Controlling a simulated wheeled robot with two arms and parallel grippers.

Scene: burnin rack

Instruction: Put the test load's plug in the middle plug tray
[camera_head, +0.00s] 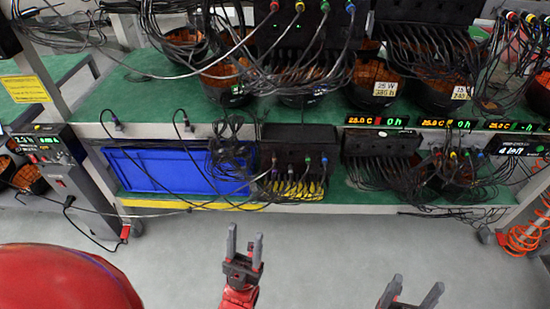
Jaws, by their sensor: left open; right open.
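My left gripper (245,246) is open and empty, fingers pointing up the picture, over the grey floor in front of the rack. My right gripper (411,292) is open and empty at the bottom edge, partly cut off. A black box with coloured plugs (297,148) stands on the lower shelf, above a yellow-and-black strip. I cannot tell which plug is the test load's, nor which part is the middle plug tray.
A blue bin (172,171) stands on the lower shelf at left. Dense black cables hang across both shelves. Timer displays (377,121) line the upper shelf's edge. A grey power unit (62,170) stands at left, and an orange coiled hose (524,238) at right. The floor before the rack is clear.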

